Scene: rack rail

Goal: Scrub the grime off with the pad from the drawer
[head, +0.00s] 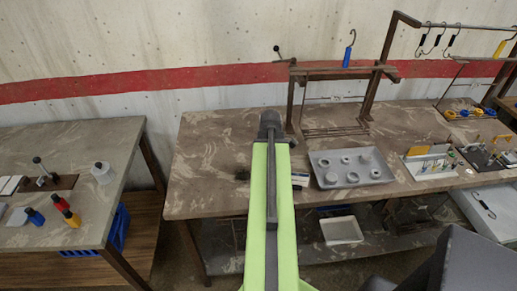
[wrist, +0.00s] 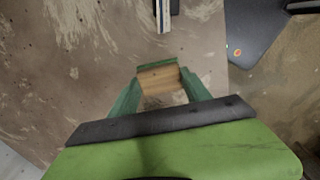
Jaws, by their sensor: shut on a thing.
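My gripper (wrist: 160,82) is shut on a small pad (wrist: 158,78) with a tan body and a green edge, held between its green fingers in the wrist view. The brown, pale-streaked table top shows beyond and around the pad; whether the pad touches it I cannot tell. In the head view my arm reaches over the middle table, and the gripper's fingers and the pad are not clearly visible there. A dark smudge (head: 242,173), which looks like the grime, lies on the table just left of my arm. I cannot make it out in the wrist view.
A grey tray (head: 350,178) with several round parts stands right of my arm. A metal rack (head: 335,70) with a blue-handled hook is behind. A side table (head: 75,140) holds bottles at left. The left part of the middle table (head: 205,160) is clear.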

